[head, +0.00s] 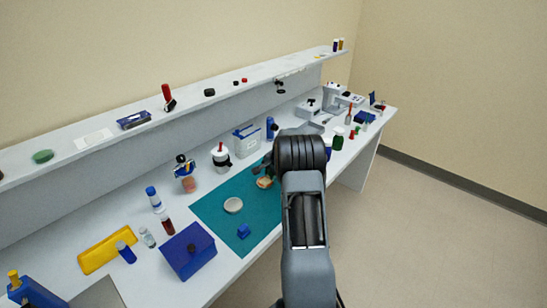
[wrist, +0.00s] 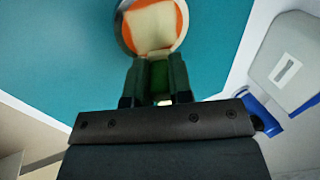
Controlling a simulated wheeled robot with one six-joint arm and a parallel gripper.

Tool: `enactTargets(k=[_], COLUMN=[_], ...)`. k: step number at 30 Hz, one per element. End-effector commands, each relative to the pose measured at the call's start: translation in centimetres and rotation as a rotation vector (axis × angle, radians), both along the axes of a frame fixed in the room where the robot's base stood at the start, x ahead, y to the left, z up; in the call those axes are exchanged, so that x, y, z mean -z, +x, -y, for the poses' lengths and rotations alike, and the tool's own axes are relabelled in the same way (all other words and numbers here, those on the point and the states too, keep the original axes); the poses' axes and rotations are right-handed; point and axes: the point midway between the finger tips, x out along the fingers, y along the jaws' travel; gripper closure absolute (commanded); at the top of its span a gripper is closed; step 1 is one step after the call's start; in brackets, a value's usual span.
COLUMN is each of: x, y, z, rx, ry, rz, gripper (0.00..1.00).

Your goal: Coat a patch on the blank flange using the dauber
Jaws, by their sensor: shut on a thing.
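My gripper (wrist: 160,70) has dark green fingers closed together, with a sliver of something cream between them. I take this to be the dauber's handle. Just past the fingertips a cream, squarish block (wrist: 152,25), seemingly the dauber's head, overlaps a round orange face with a grey rim (wrist: 121,32). I cannot tell if they touch. The round piece may be the blank flange. In the head view the cream and orange thing (head: 265,183) shows on the teal mat, left of my arm, which hides most of my gripper. A pale round disc (head: 233,205) lies apart on the mat.
The teal mat (head: 215,213) has free room at its left. A small blue block (head: 243,231) lies near its front edge. A blue box (head: 188,251) and several bottles stand left. A white, blue-trimmed container (head: 247,140) stands behind. The shelf (head: 70,140) runs along the back.

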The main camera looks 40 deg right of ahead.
Motion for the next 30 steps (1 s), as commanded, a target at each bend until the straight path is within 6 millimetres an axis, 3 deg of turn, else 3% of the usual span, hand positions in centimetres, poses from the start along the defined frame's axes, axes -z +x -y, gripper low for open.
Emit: enactTargets(k=[4, 21, 30], x=[-2.5, -7.3, -8.1], y=[0.2, 0.4, 0.5], z=[0.0, -0.6, -0.8], rx=[-0.004, -0.015, -0.017], ry=[-0.003, -0.001, 0.0], rz=[0.004, 0.0, -0.001], gripper=[1.0, 1.0, 1.0])
